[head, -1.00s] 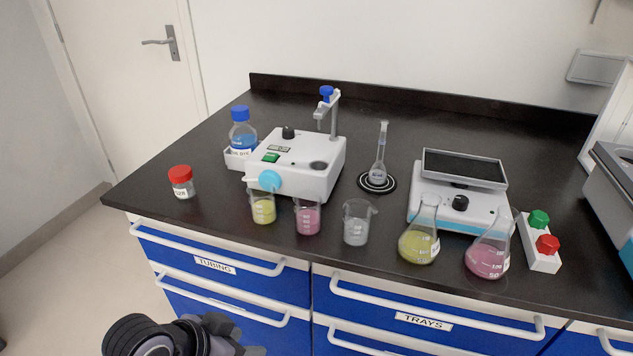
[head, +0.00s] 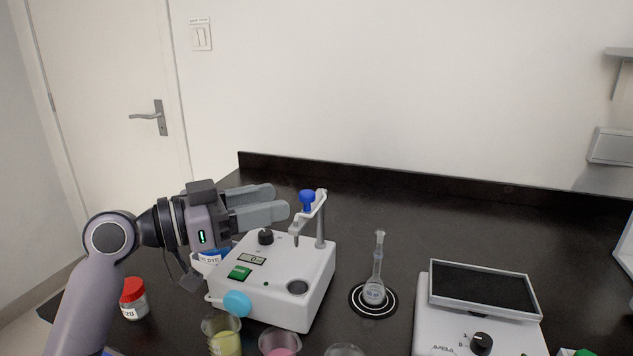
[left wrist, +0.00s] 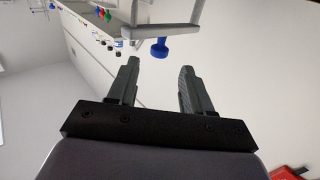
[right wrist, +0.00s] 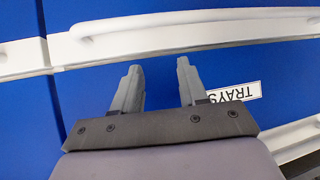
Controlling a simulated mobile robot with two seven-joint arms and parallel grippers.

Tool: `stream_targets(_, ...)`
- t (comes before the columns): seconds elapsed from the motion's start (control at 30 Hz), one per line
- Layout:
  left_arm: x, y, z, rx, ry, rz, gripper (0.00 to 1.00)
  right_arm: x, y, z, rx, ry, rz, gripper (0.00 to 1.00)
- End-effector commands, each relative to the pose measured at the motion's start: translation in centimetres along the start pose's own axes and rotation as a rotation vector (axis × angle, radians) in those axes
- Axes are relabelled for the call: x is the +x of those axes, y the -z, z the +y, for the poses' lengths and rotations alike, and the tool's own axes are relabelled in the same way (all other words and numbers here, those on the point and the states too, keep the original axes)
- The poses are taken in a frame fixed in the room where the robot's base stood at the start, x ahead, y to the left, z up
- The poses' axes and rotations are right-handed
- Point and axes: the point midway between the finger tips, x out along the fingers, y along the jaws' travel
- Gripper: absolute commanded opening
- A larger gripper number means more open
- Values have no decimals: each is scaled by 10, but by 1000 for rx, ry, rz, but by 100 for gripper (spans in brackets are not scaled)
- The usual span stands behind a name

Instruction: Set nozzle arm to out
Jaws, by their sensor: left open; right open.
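The white distiller (head: 275,275) stands on the black bench, with a grey post at its back right. Its grey nozzle arm (head: 312,212) reaches from the post toward the front left and carries a blue knob (head: 307,200) and a downward nozzle. My left gripper (head: 281,200) is open, just left of the knob at about its height. In the left wrist view the knob (left wrist: 159,48) lies just beyond and between the open fingertips (left wrist: 160,66), apart from them. My right gripper (right wrist: 159,66) is open and empty before the blue drawers, outside the head view.
A volumetric flask (head: 374,288) stands on a black ringed pad right of the distiller. A balance (head: 478,310) is further right. Beakers (head: 222,335) line the front, and a red-capped jar (head: 134,299) is at left. A bottle behind my left gripper is mostly hidden.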

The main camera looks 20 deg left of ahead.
Motion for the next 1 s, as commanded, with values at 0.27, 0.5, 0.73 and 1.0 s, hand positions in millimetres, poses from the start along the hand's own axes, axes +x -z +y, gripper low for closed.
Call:
stream_targets(0.27,29,3,0,-3,-3,5,50,-9,-11,-2,3,1,-34,43)
stream_targets(0.5,62,2,0,-3,-2,4,50,-12,-6,0,2,-5,-28,43)
stream_targets(0.73,72,1,0,-1,-1,1,50,-11,-4,0,2,-7,-22,43)
stream_targets(1.0,71,0,0,-1,-1,1,21,-11,-4,1,2,-8,-20,43)
